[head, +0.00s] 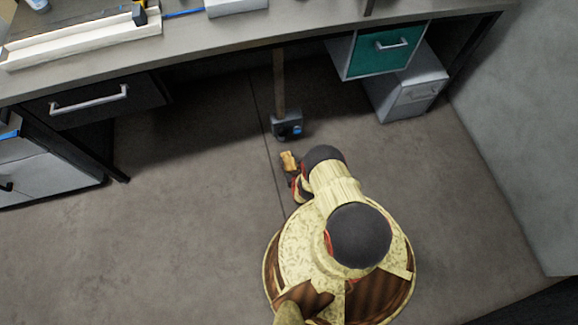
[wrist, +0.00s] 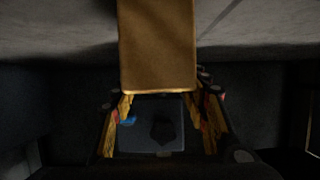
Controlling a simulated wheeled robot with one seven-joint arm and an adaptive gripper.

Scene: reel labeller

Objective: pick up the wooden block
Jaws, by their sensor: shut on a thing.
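The wooden block (wrist: 157,45) is a plain brown block, large at the top middle of the wrist view. In the head view the block (head: 289,161) shows small and light brown, just left of my arm's end. My gripper (wrist: 160,110) has one finger on each side of the block's near end and is shut on it. In the head view my gripper (head: 298,185) is mostly hidden by my arm. Whether the block touches the floor is hard to tell.
A grey device with a blue spot (head: 287,126) stands on the floor just beyond the block, under the desk (head: 260,28). A green-fronted drawer (head: 385,50) and a white cabinet (head: 410,85) are at the right. Open floor (head: 170,220) lies at left.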

